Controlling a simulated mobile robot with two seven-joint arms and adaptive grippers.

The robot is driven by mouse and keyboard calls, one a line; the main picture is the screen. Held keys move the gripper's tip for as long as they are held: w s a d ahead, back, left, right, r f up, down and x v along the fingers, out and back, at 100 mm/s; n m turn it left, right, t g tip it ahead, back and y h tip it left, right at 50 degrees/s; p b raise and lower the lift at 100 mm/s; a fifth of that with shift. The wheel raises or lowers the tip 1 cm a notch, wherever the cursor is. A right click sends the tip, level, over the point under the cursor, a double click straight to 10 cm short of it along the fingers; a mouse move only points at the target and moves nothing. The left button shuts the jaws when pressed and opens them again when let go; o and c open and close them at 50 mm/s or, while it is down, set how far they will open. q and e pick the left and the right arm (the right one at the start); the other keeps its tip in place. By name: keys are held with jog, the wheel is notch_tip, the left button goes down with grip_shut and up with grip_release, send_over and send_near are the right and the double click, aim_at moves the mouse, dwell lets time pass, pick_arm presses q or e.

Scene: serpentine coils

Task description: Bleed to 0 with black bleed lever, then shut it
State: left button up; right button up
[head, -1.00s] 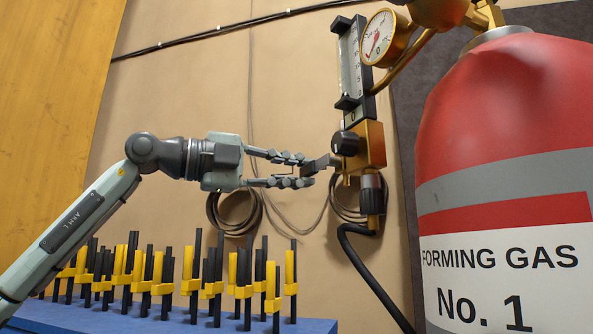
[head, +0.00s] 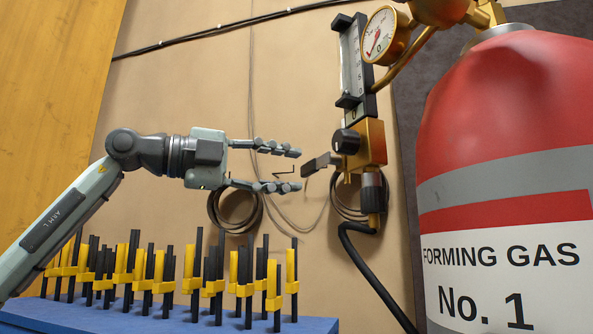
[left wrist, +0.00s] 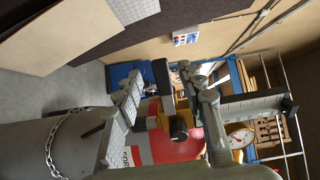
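The black bleed lever (head: 319,164) sticks out to the left from the brass valve block (head: 371,145), which also carries a round black knob (head: 345,142). My left gripper (head: 297,170) is open and empty, with its fingertips just left of the lever and apart from it. In the left wrist view the gripper (left wrist: 165,80) is open, with the dark lever (left wrist: 162,76) seen between its fingers. The round pressure gauge (head: 379,37) sits above; its needle seems to point to the lower left, but the number is too small to read. My right gripper is not in view.
A red gas cylinder (head: 510,120) labelled Forming Gas No. 1 stands close on the right. A flow meter (head: 352,65) rises above the block. A black hose (head: 372,274) hangs below. A blue rack (head: 170,322) with black and yellow pieces is under my arm.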

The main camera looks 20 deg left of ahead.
pick_arm(q)
jog(key=v, duration=0.9)
jog(key=shift+s+a, duration=0.15)
